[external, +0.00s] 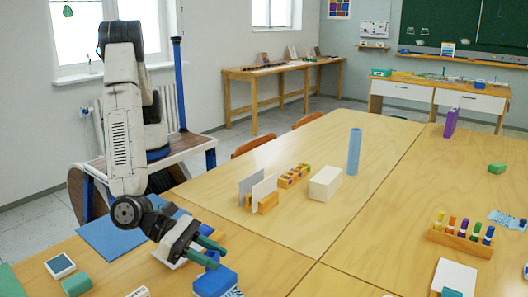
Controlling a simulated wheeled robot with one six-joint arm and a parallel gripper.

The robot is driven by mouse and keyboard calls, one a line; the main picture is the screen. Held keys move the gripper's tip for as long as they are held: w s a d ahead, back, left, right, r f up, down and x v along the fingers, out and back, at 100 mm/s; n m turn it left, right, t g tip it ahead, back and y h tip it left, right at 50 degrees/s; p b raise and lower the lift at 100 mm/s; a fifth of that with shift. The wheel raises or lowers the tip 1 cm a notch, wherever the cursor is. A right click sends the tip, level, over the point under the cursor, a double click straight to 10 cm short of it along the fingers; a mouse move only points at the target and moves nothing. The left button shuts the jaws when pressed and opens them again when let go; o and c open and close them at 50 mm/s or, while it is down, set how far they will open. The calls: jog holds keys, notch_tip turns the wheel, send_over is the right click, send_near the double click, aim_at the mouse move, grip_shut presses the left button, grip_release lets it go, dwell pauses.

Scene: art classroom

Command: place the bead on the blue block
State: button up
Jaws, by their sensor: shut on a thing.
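My gripper (217,258) has green fingertips and reaches over the front left table. A small blue thing, apparently the bead (212,256), shows between the fingertips, and the gripper is shut on it. The fingers hide part of it. The blue block (213,284) lies on the table just below and in front of the fingertips. The bead looks to be close above the back of the block; I cannot tell whether they touch.
A blue sheet (108,238) and a white piece lie by my arm. A green block (77,285) and an ink pad (60,266) are at left. A blue cylinder (354,152), a white box (325,183) and a wooden holder (460,240) stand further off. The table right of the block is clear.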

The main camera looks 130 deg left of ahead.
aim_at(215, 278)
jog(key=shift+w+d+f, duration=0.1)
jog(key=shift+w+d, duration=0.15)
jog(key=shift+w, duration=0.35)
jog(key=shift+s+f, duration=0.1)
jog(key=shift+f, duration=1.6)
jog(key=shift+f, duration=0.15)
jog(key=o, duration=0.9)
